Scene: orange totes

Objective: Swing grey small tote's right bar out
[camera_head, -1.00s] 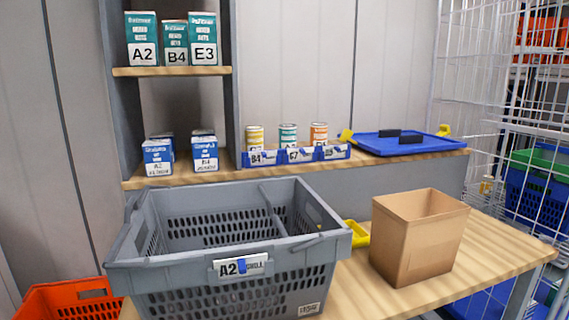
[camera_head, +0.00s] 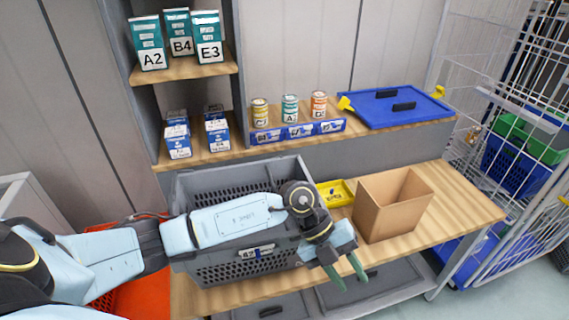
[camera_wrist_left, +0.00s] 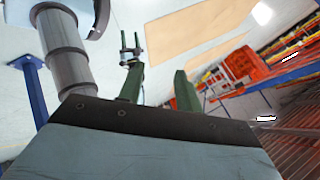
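The grey small tote (camera_head: 222,270) stands on the wooden table, with a white and blue label on its front. My left arm reaches across it from the left and covers much of its opening. My left gripper (camera_head: 346,271) is just beyond the tote's front right corner, fingers pointing down and toward the front. Its two green fingers are apart with nothing seen between them. They also show apart in the left wrist view (camera_wrist_left: 158,88). The tote's right bar is hidden behind my wrist.
An open cardboard box (camera_head: 385,218) stands close to the right of my left gripper. A shelf with cans (camera_head: 290,108) and a blue lid (camera_head: 395,107) runs along the back. The table's right end is clear.

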